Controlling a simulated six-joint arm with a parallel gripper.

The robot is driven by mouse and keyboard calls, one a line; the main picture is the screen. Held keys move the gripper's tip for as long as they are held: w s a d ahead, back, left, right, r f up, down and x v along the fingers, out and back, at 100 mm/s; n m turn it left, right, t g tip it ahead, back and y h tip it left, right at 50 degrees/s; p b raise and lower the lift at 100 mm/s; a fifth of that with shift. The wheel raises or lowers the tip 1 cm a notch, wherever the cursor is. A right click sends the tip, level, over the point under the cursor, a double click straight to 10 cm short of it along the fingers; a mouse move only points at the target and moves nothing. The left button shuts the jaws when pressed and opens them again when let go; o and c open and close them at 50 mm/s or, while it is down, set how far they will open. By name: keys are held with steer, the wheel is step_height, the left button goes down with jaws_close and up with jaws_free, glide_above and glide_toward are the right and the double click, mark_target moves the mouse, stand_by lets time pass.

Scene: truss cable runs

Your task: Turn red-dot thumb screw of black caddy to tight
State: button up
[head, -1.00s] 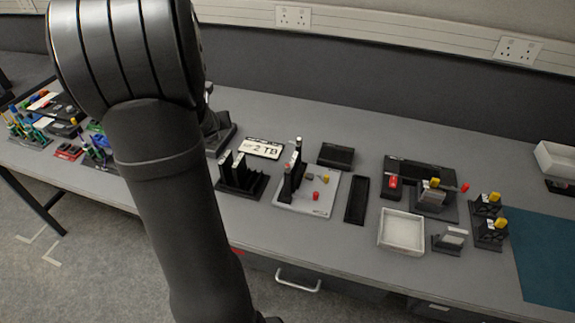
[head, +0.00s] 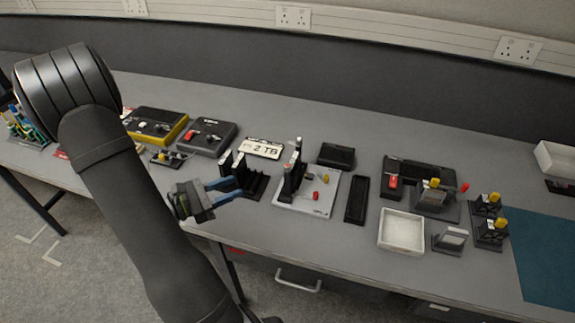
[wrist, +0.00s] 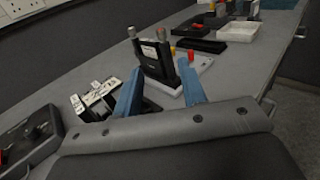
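The black caddy (head: 291,180) stands upright on a light grey plate (head: 325,194) in mid-bench. In the wrist view the caddy (wrist: 156,66) shows ahead, with a white label and two metallic thumb screws on top, the left one (wrist: 132,33) and the right one (wrist: 161,34). A small red mark shows near the caddy's top in the head view; I cannot tell which screw has the dot, or how tight either is. My gripper (head: 238,187) has blue fingers, apart and empty. It is left of the caddy, near the bench's front edge, not touching it.
A black slotted rack (head: 246,180) stands between my gripper and the plate. A label sign reading 2 TB (head: 260,148) lies behind it. Red and yellow knobs sit on the plate. A black tray (head: 356,199) and a white tray (head: 401,232) are to the right.

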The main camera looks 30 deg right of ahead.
mark_target(288, 165)
steer(key=d, duration=1.7)
steer(key=shift+w+d, duration=0.15)
steer(key=shift+d, duration=0.05)
steer(key=shift+c, duration=0.5)
jaws_close()
